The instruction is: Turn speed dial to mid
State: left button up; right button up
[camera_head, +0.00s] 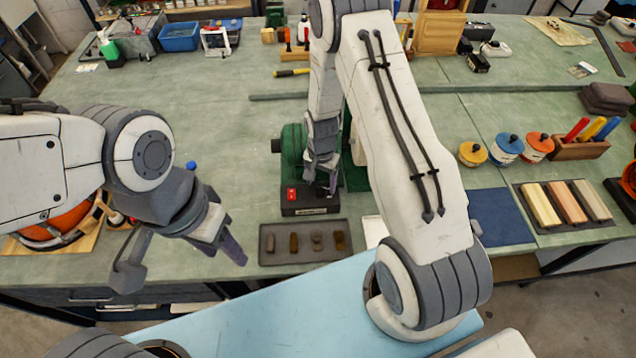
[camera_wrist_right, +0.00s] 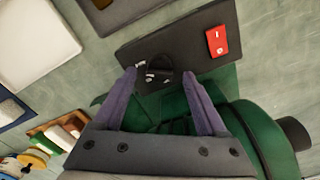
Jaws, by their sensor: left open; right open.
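A green machine (camera_head: 292,145) stands on the bench with a black control box (camera_head: 308,208) at its front, carrying a red switch (camera_head: 291,193). In the right wrist view, the box face shows the red switch (camera_wrist_right: 217,40) and a round black dial (camera_wrist_right: 160,68) with small white marks around it. My right gripper (camera_wrist_right: 157,78) is open, its two purple fingers on either side of the dial; contact cannot be told. In the head view, my right gripper (camera_head: 326,180) is over the box and hides the dial. My left gripper (camera_head: 230,243) is open and empty, away from the box at the left.
A dark tray (camera_head: 270,259) with several small blocks lies in front of the box. A blue mat (camera_head: 500,217), a tray of wooden bars (camera_head: 567,205) and several lidded pots (camera_head: 507,148) are to the right. An orange round object (camera_head: 55,228) is behind my left arm.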

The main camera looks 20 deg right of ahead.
aim_at(321, 190)
jog(key=shift+f, duration=1.1)
grip_shut()
jog(key=shift+a, duration=0.1)
